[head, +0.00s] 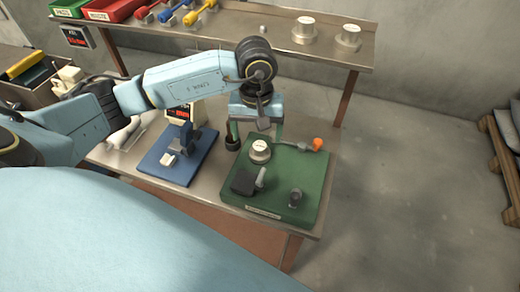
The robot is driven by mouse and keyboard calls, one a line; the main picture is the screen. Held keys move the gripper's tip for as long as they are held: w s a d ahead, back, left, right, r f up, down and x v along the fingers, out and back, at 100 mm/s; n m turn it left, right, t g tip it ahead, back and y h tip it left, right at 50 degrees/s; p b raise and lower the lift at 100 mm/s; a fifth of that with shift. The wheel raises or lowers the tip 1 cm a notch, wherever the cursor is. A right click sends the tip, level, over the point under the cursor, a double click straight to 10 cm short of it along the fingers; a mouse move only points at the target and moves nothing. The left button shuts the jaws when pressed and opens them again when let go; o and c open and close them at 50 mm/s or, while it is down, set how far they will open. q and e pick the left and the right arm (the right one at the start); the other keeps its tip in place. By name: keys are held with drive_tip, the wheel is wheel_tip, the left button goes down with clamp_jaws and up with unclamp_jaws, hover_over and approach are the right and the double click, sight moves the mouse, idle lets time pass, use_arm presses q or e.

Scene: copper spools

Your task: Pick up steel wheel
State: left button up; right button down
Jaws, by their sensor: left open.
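A round pale metal wheel (260,151) with a lighter top sits at the back left of a green board (313,192) on the metal table; I take it for the steel wheel. My left gripper (255,139) points down just behind and around it, fingers apart. One finger, with a dark tip, is left of the wheel and the other is to its right. I cannot tell whether either finger touches it. Two similar pale round pieces, a wider one (305,30) and a smaller one (348,38), stand on the raised back shelf. My right gripper is not in view.
The green board also carries a black block (243,182), a dark upright post (295,198) and an orange-ended handle (317,144). A blue fixture (168,166) stands left. Red and green bins and several coloured-handled tools line the shelf. A wooden pallet is at right.

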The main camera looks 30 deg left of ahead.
sight(260, 147)
use_arm(q)
drive_tip(key=shift+s+d+f+p, duration=0.1)
drive_tip(key=shift+d+f+p, duration=0.1)
drive_tip(key=shift+f, duration=0.45)
drive_tip(key=shift+d+f+p, duration=0.1)
drive_tip(key=shift+f+p, duration=0.05)
drive_tip(key=shift+f, duration=0.45)
wheel_tip(260, 147, down, 2)
drive_tip(key=shift+d+f, duration=0.1)
drive_tip(key=shift+f, duration=0.5)
drive_tip(key=c, duration=1.1)
wheel_tip(260, 147, up, 10)
drive_tip(key=shift+r+b, duration=0.1)
drive_tip(key=shift+b, duration=0.2)
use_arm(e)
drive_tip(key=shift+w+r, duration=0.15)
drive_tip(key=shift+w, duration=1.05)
use_arm(q)
drive_tip(key=shift+b, duration=0.4)
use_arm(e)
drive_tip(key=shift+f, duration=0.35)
